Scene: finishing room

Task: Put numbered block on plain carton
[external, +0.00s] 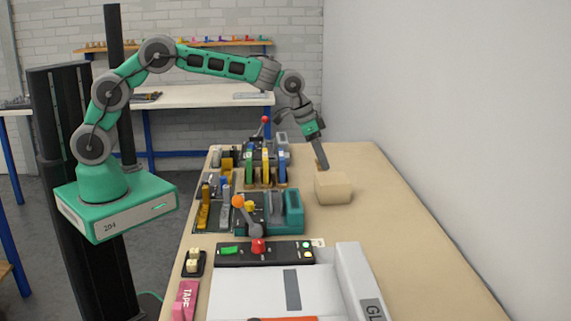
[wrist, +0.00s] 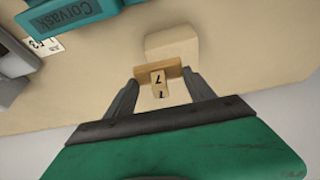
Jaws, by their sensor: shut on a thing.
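The plain carton (external: 333,188) is a beige box on the bench top. It also shows in the wrist view (wrist: 172,43), just beyond my fingertips. My gripper (external: 322,166) points down at the carton's far side in the external view. In the wrist view my gripper (wrist: 160,88) is shut on the numbered block (wrist: 157,78), a tan wooden piece marked 7. The block lies across between the fingers and overlaps the carton in that view. I cannot tell whether it touches the carton. In the external view the block is mostly hidden by the fingers.
A teal holder (external: 293,212) stands left of the carton, and a teal box with lettering (wrist: 75,20) shows in the wrist view. Several tools and levers crowd the bench's left side. A black control panel (external: 265,252) is nearer. The bench right of the carton is clear, up to the wall.

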